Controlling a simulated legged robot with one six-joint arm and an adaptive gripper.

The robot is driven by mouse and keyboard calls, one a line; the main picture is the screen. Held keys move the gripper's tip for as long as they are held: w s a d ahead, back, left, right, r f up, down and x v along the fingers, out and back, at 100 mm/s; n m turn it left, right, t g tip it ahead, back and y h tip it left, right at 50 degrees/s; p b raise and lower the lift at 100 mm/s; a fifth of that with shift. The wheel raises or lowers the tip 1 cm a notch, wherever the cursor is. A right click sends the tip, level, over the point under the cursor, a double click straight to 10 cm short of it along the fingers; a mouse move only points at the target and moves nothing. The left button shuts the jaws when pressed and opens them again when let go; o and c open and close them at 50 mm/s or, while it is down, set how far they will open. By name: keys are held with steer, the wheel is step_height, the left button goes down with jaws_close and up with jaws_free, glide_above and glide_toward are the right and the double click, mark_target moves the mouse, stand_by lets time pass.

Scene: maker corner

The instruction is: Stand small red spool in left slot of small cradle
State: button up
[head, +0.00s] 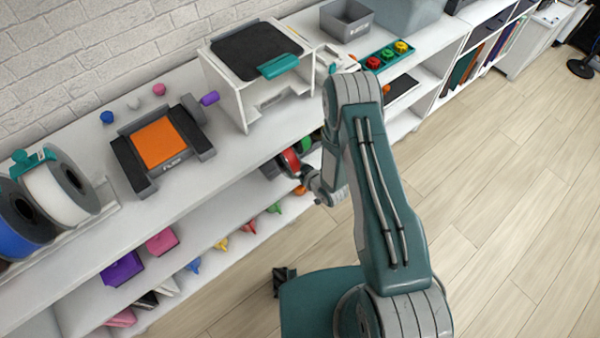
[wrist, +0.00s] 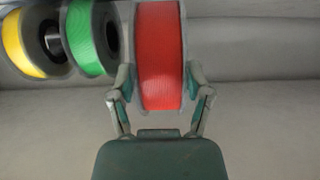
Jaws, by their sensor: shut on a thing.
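The small red spool (wrist: 159,55) is between the two fingers of my gripper (wrist: 160,98) in the wrist view, with its rims facing left and right. My gripper is shut on it. In the head view the red spool (head: 290,161) shows at the shelf front below the white top, next to my gripper (head: 307,180). A dark piece (head: 270,168) shows just left of the spool; I cannot tell whether it is the small cradle. No cradle slot can be made out, and whether the spool touches anything below is hidden.
A green spool (wrist: 92,38) and a yellow spool (wrist: 28,42) stand left of the red one in the wrist view. The shelf top (head: 230,140) lies above my gripper. Small coloured pieces and a purple box (head: 121,268) fill the lower shelf. The floor (head: 500,200) at right is clear.

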steer(key=shift+w+a, duration=0.65)
steer(key=shift+w, duration=0.3)
steer(key=shift+w+a, duration=0.7)
steer(key=shift+w, duration=0.3)
steer(key=shift+w+a, duration=0.65)
steer(key=shift+w, duration=0.3)
steer(key=shift+f, duration=1.5)
steer(key=o, duration=1.4)
steer(key=shift+c, duration=0.2)
steer(key=v, duration=1.1)
steer(key=shift+s+d+r, duration=0.2)
steer(key=shift+s, duration=0.1)
